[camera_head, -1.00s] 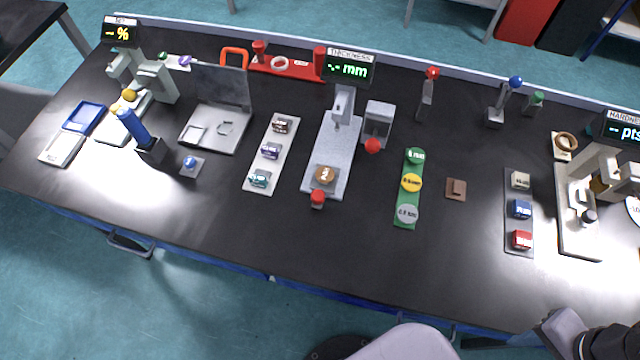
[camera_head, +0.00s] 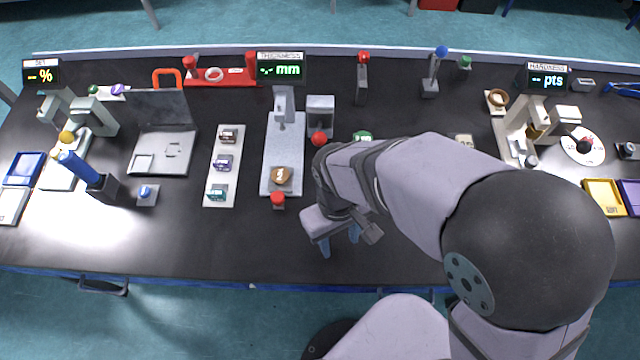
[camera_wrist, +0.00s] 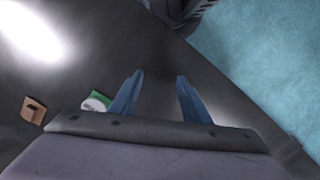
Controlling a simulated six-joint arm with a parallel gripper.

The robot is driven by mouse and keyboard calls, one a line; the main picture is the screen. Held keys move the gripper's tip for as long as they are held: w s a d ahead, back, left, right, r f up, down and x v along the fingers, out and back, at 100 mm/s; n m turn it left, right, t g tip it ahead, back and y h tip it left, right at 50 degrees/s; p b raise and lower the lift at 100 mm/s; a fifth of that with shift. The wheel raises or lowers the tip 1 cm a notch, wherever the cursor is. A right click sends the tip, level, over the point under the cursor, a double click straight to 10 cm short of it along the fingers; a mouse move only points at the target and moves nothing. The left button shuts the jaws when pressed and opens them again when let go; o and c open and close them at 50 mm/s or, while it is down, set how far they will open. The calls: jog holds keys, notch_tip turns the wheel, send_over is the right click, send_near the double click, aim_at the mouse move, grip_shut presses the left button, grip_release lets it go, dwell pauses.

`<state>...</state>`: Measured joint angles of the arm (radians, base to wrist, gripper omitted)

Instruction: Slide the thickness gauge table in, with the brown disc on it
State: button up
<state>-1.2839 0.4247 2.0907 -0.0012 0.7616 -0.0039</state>
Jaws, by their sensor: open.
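The thickness gauge (camera_head: 284,104) stands at the back of the bench, under a display (camera_head: 280,69) reading "-.- mm". Its long pale grey base (camera_head: 283,146) runs toward the front. The brown disc (camera_head: 281,176) lies at the front end, clear of the gauge column, over the sliding table, whose outline I cannot make out. A red knob (camera_head: 278,198) sits just in front of the disc. My gripper (camera_head: 341,247) is open and empty, right of and nearer than the knob, apart from it. Its blue fingers also show in the wrist view (camera_wrist: 160,82), with nothing between them.
A grey block (camera_head: 320,112) with a red ball (camera_head: 319,139) stands right of the gauge. A strip of small labelled blocks (camera_head: 222,165) lies to the left. My arm hides much of the bench's right middle. The wrist view shows a brown piece (camera_wrist: 33,110) and green strip (camera_wrist: 98,99).

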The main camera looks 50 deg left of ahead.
aim_at(278, 197)
jog(key=shift+n+y, duration=0.3)
jog(key=shift+n, duration=0.6)
jog(key=s+a, duration=0.1)
jog(key=a, duration=0.1)
jog(key=s+a, duration=0.1)
jog(key=a, duration=0.2)
jog(key=s+a, duration=0.1)
jog(key=a, duration=0.2)
jog(key=shift+s+r, duration=0.3)
jog(key=shift+s, duration=0.05)
jog(key=a, duration=0.1)
jog(key=a+r, duration=0.1)
jog(key=a, duration=0.1)
jog(key=shift+n+y, duration=0.3)
jog(key=shift+y, duration=0.4)
jog(key=a+r, duration=0.2)
jog(key=a, duration=0.1)
jog(key=w+a+r, duration=0.1)
jog(key=a, duration=0.1)
jog(key=shift+r, duration=0.35)
jog(key=r, duration=0.1)
jog(key=a+r, duration=0.1)
jog(key=r, duration=0.1)
jog(key=shift+r+n, duration=0.15)
jog(key=shift+n, duration=0.15)
jog(key=shift+d, duration=0.3)
jog(key=shift+f, duration=0.3)
jog(key=shift+f+p, duration=1.15)
jog(key=shift+f, duration=2.25)
